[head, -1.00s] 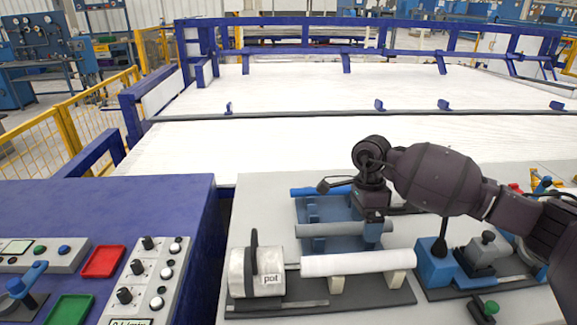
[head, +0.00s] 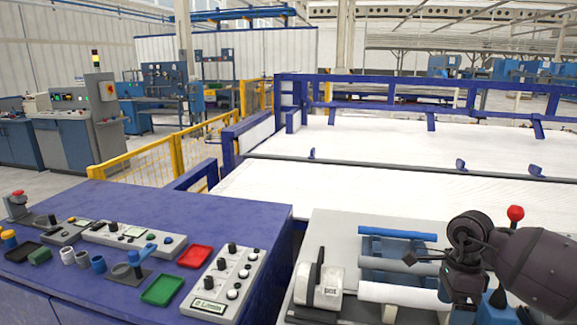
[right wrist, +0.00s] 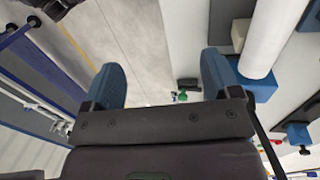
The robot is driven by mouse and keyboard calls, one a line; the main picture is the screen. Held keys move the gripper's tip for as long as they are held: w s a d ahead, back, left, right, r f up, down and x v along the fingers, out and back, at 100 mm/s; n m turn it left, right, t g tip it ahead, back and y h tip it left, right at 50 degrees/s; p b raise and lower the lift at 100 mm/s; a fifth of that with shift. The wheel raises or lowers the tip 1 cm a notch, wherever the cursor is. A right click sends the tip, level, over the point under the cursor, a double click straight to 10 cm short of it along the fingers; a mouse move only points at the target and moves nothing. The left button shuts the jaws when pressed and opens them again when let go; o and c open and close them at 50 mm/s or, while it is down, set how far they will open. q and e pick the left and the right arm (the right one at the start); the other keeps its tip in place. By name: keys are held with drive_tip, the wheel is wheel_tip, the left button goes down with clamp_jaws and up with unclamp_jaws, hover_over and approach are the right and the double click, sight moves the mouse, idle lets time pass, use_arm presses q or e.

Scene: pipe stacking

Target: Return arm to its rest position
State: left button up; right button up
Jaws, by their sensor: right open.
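My right arm comes in from the lower right of the head view, and its gripper (head: 462,290) hangs at the right end of the pipes. In the right wrist view its two blue fingers (right wrist: 163,82) are wide apart with nothing between them. A blue pipe (head: 397,234), a grey pipe (head: 400,264) and a white pipe (head: 400,293) lie in parallel on the workbench. A white pipe end also shows at the upper right of the wrist view (right wrist: 268,35). My left gripper is out of view.
A grey-white device marked "pot" (head: 318,283) stands at the white pipe's left end. A red-knobbed lever (head: 515,214) rises behind my right arm. A blue console (head: 110,215) with a red tray (head: 195,256) and a green tray (head: 163,289) fills the left.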

drive_tip(key=w+a+r+m+t+y, duration=0.3)
drive_tip(key=a+r+m+t+y, duration=0.3)
drive_tip(key=a+y, duration=0.25)
drive_tip(key=w+a+r+m+t+y, duration=0.35)
drive_tip(key=a+r+m+y, duration=0.25)
drive_tip(key=a+m+y, duration=0.3)
drive_tip(key=s+d+f+m+t+h, duration=0.25)
drive_tip(key=f+m+h, duration=0.3)
drive_tip(key=m, duration=0.35)
drive_tip(key=s+d+f+m+t+h, duration=0.2)
drive_tip(key=d+f+m+t+h, duration=0.15)
drive_tip(key=f+m, duration=0.45)
drive_tip(key=s+d+f+m+t+h, duration=0.25)
drive_tip(key=f+m+h, duration=0.3)
drive_tip(key=m, duration=0.45)
drive_tip(key=s+d+f+m+g+h, duration=0.1)
drive_tip(key=s+f+m, duration=0.3)
drive_tip(key=s+f, duration=0.4)
drive_tip(key=s+d+f+m+g+h, duration=0.2)
drive_tip(key=s+f, duration=0.6)
drive_tip(key=s, duration=0.6)
drive_tip(key=shift+d+f+m+g+h, duration=0.2)
drive_tip(key=shift+m+g+h, duration=0.3)
drive_tip(key=shift+m+g, duration=0.45)
